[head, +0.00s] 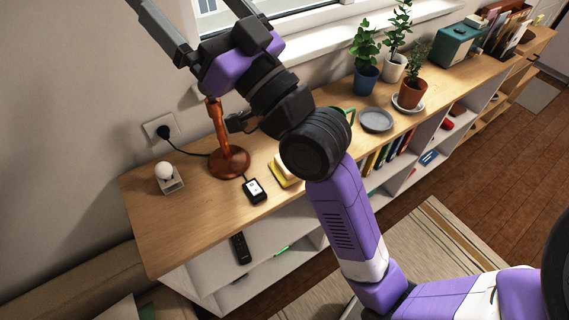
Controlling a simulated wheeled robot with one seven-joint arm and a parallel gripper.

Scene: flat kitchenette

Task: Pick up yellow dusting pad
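A yellow item (280,175), which looks like the dusting pad, lies on the wooden top of the low shelf unit. It sits just right of a small black device, and my arm hides its right part. My gripper (186,8) is high at the upper left, above the lamp and well away from the yellow item. Its two fingers are spread wide with nothing seen between them. The fingertips run to the top edge of the picture.
On the shelf top (145,205) stand an orange-brown lamp (229,162), a black device (254,189), a white ball on a stand (165,174), a grey plate (376,120) and potted plants (366,80). A window is behind. The top's front left is clear.

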